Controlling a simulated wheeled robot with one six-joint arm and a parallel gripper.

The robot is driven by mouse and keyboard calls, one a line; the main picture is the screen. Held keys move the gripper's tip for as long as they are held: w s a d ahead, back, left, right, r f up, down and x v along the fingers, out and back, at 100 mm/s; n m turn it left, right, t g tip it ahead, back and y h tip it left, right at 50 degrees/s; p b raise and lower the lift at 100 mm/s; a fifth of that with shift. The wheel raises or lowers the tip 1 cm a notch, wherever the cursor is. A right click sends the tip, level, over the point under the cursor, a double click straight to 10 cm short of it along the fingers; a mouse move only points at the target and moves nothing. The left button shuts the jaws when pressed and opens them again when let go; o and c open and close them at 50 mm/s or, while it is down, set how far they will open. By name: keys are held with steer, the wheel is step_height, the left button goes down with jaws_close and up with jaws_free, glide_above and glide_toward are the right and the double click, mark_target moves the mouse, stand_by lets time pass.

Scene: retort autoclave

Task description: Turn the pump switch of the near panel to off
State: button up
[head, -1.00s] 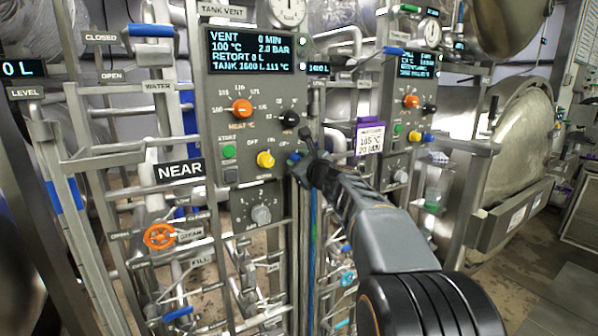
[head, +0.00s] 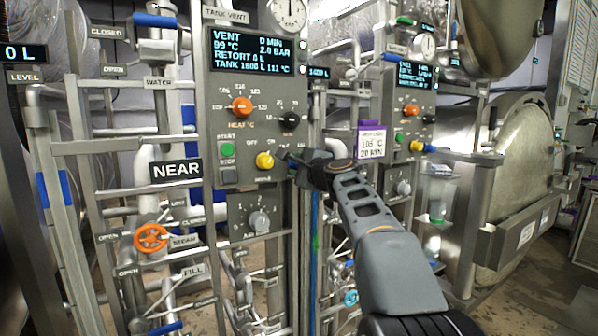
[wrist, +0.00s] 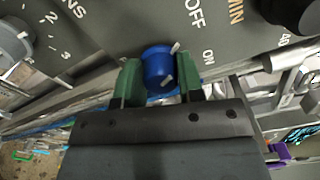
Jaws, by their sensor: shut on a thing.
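The near panel (head: 215,108) is a grey panel beside the NEAR sign. My gripper (head: 288,158) is at its lower right edge and hides the knob there in the head view. In the wrist view a blue knob (wrist: 158,66) sits between the two green fingers of my gripper (wrist: 160,78), which are shut on it. A white mark on the knob points to the upper right. The words OFF and ON stand to its upper right and right. I cannot read a pump label.
A yellow knob (head: 265,161) sits just left of my gripper, with the green START button (head: 228,150) further left. An orange knob (head: 242,107) and a black knob (head: 289,119) are above. A purple-framed tag (head: 371,142) hangs to the right, before the farther panel.

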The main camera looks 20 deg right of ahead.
steer(key=shift+n, duration=0.4)
steer(key=o, duration=0.9)
steer(key=s+b, duration=0.1)
steer(key=s, duration=0.3)
steer(key=s+d+b, duration=0.1)
steer(key=s, duration=0.4)
steer(key=s+b, duration=0.1)
steer(key=s, duration=0.3)
steer(key=shift+s+d, duration=0.3)
steer(key=shift+s, duration=0.1)
